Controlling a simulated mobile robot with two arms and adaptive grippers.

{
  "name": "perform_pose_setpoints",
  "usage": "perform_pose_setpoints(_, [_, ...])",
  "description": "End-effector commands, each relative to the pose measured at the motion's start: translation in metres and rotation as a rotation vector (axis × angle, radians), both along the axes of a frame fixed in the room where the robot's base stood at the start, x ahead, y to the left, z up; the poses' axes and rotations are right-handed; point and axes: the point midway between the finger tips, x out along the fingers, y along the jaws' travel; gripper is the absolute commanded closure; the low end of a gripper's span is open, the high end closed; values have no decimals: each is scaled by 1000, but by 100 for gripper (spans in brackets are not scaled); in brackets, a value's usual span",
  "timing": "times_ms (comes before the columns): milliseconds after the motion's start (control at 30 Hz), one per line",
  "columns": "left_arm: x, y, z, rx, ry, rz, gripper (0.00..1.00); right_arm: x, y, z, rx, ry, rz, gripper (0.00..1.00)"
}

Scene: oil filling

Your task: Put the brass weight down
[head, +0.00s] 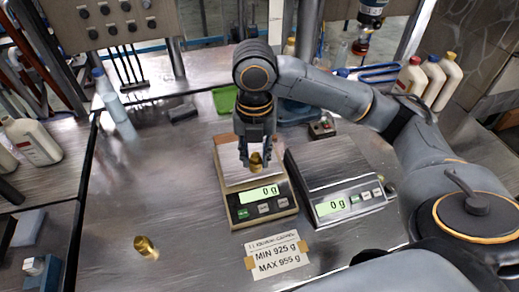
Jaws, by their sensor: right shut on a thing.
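My right gripper (256,155) points down and is shut on a small brass weight (257,163). It holds the weight over the plate of the beige scale (241,217), whose display reads 0 g. Whether the weight touches the plate is hard to tell; the fingers hide part of it. A second brass weight (146,246) lies on the bench at the lower left, apart from the scales. My left gripper is not in view.
A grey scale (346,207), also reading 0 g, stands right of the beige one. A taped MIN 925 g / MAX 955 g label (277,256) lies in front. White bottles (432,76) stand at the back right. The bench left of the beige scale is mostly clear.

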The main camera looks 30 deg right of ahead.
Motion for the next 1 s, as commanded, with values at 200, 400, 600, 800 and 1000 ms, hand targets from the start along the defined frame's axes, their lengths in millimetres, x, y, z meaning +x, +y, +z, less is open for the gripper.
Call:
perform_pose_setpoints(200, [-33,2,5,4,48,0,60,30,-14,-10,0,2,2,100])
perform_pose_setpoints(400, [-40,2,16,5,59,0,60,78,-30,-31,1,1,0,100])
perform_pose_setpoints(600, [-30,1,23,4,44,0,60,110,-40,-69,-1,3,3,100])
perform_pose_setpoints(800, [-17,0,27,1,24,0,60,125,-45,-89,0,0,6,100])
perform_pose_setpoints(1000, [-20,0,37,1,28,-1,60,131,-48,-108,-3,2,6,100])
